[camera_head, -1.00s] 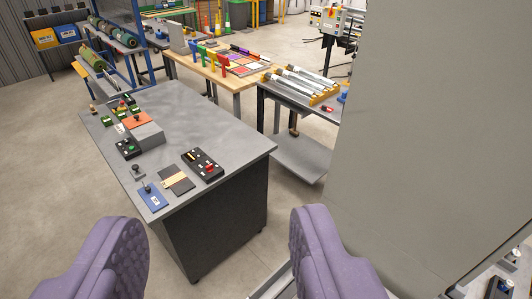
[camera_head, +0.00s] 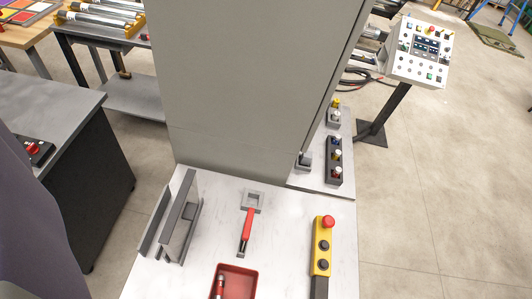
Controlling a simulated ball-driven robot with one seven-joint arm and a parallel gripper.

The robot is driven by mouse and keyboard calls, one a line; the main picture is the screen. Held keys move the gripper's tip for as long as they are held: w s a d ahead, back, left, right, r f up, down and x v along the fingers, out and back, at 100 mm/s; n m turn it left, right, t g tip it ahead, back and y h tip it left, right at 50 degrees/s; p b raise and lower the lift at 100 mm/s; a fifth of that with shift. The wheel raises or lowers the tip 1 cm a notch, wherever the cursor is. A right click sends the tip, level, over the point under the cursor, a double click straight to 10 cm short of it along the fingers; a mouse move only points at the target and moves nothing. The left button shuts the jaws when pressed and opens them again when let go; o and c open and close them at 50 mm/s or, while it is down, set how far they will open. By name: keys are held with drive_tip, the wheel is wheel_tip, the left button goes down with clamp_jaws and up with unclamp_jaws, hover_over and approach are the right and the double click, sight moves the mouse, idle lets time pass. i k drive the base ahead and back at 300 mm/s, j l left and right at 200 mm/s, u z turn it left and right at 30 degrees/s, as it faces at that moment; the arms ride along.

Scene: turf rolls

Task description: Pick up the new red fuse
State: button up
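A red tray (camera_head: 250,271) is on the white worktop at the bottom edge, partly cut off. A small red cylinder with pale parts (camera_head: 220,286) lies along its left side and looks like a fuse. Above the tray, a red handle-like piece (camera_head: 248,223) is on a grey bracket on the worktop.
A tall grey cabinet (camera_head: 245,90) stands behind the worktop (camera_head: 290,220). Grey upright plates (camera_head: 180,225) stand to the left of the tray. A yellow button box (camera_head: 321,247) lies to the right. A dark bench (camera_head: 85,170) is at left; open floor lies at right.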

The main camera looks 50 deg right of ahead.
sight(338, 171)
drive_tip(key=z, duration=1.75)
